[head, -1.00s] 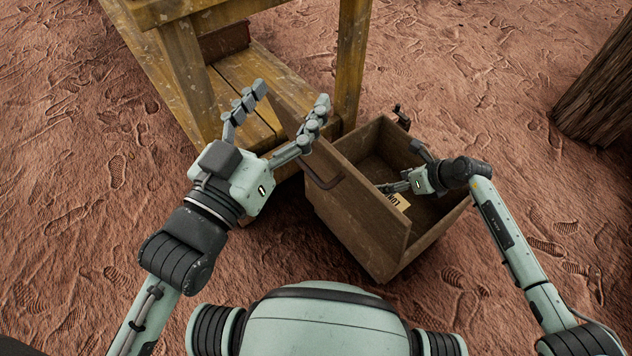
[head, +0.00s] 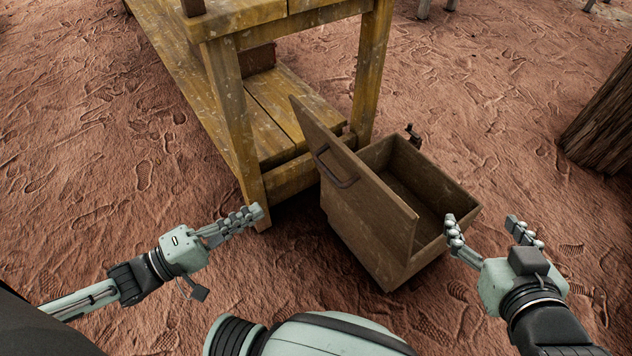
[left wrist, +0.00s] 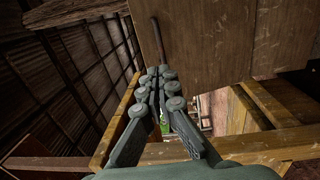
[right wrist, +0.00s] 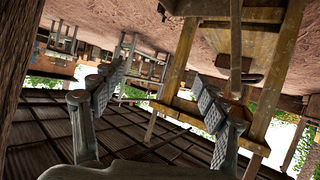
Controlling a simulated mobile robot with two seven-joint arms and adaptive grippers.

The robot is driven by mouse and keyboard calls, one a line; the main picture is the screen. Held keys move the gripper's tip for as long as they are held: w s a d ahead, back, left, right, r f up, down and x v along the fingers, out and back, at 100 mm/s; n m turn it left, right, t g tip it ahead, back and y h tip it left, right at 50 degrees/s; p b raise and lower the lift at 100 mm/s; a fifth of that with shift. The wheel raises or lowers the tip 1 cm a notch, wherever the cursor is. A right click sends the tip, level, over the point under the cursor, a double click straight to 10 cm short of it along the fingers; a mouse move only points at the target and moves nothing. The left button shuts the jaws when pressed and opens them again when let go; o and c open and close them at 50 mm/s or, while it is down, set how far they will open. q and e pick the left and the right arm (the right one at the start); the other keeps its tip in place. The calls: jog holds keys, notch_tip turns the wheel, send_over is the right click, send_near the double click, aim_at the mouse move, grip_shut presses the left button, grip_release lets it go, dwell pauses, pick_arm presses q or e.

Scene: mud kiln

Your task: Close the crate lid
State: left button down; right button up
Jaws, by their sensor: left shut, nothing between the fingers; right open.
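The brown wooden crate (head: 443,193) stands on the ground with its top uncovered. Its lid (head: 365,205) is raised, standing up along the crate's left side, with a dark bar handle (head: 338,168) on its outer face. My left gripper (head: 257,213) is shut and empty, left of the lid and apart from it. In the left wrist view its fingers (left wrist: 165,75) are together below a brown panel with a bar, which looks like the lid. My right gripper (head: 484,220) is open and empty at the crate's right front side. The lid hides part of the crate's inside.
A yellowish wooden table (head: 240,110) with a low shelf stands just behind and left of the crate, close to the lid. A thick wooden post (head: 605,120) is at the far right. Open reddish ground lies in front and to the right.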

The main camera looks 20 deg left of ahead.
pick_arm(q)
jog(key=f+b+x, duration=0.1)
jog(key=x, duration=1.3)
jog(key=shift+r+b, duration=0.3)
jog(key=shift+r, duration=0.2)
pick_arm(e)
jog(key=w+a+r+t+y, duration=0.1)
jog(key=a+r+t+y, duration=0.1)
jog(key=r, duration=0.5)
jog(key=shift+w+a+r+t+y, duration=0.25)
jog(key=shift+a+t, duration=0.65)
jog(key=shift+a, duration=0.45)
pick_arm(q)
jog(key=shift+r, duration=0.1)
pick_arm(e)
jog(key=shift+f, duration=0.15)
